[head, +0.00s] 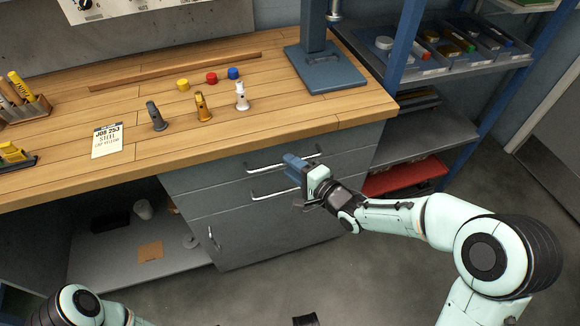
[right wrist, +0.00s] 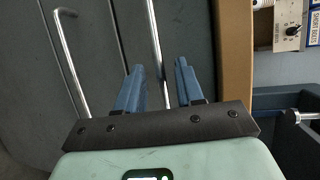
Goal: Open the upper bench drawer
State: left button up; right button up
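The upper bench drawer (head: 335,163) is the top grey front under the wooden benchtop, and it looks closed. Its silver bar handle (head: 265,166) is partly hidden by my right gripper (head: 292,163), which is at the handle's right part. In the right wrist view the two blue fingers of my right gripper (right wrist: 158,72) are apart. The upper handle bar (right wrist: 155,35) runs between them; I cannot tell whether either finger touches it.
A second drawer handle (head: 262,195) lies just below, also visible in the right wrist view (right wrist: 70,65). The wooden benchtop (head: 330,122) overhangs the drawers. A blue shelf rack with a red box (head: 405,175) stands at the right. The floor in front is open.

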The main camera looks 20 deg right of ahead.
jog(key=shift+w+a+f, duration=0.1)
jog(key=shift+w+a, duration=0.15)
jog(key=shift+w, duration=0.25)
grip_shut()
